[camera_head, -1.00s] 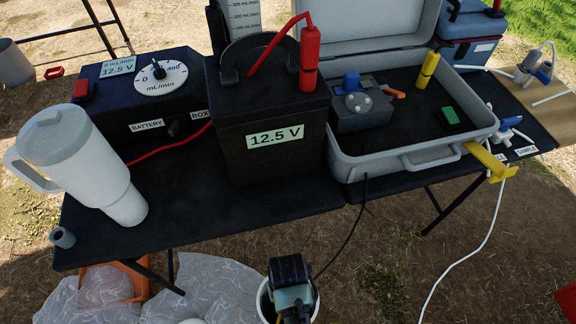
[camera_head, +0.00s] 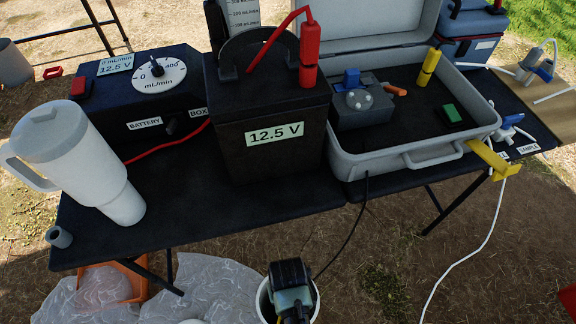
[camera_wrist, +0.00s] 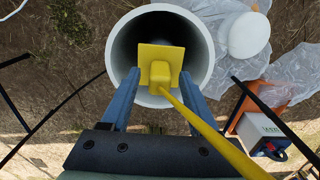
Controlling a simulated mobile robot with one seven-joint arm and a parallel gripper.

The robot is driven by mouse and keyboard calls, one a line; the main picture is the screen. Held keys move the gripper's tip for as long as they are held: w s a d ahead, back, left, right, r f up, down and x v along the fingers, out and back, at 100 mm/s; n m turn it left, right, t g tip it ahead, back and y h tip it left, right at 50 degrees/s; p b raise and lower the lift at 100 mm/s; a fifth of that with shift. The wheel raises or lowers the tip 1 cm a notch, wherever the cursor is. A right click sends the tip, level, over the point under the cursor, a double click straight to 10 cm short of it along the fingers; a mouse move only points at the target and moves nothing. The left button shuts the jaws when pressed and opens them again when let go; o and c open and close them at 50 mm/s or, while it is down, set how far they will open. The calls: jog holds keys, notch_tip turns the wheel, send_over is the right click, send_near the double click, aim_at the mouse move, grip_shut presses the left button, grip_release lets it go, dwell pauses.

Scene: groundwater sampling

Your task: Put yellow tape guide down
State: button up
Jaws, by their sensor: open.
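The yellow tape guide (camera_wrist: 160,60) shows in the wrist view as a flat plate with a small block at its near edge. A yellow tape (camera_wrist: 215,130) runs from it to the lower right. My gripper (camera_wrist: 158,84) is open, with one blue finger on each side of the block. The guide lies across the mouth of a white round pipe (camera_wrist: 112,45), at its near rim. I cannot tell whether it touches the rim. In the head view my gripper hides the guide over the pipe (camera_head: 263,300).
A black table (camera_head: 215,215) holds a battery (camera_head: 265,110), a white tumbler (camera_head: 75,150) and an open grey case (camera_head: 400,160). A yellow piece (camera_head: 490,158) sits at the table's right edge with white tubing by it. Plastic sheeting (camera_head: 225,285) and an orange crate (camera_wrist: 270,95) lie near the pipe.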

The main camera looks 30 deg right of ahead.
notch_tip(320, 180, up, 12)
jog(key=p, duration=0.4)
dwell(0.4)
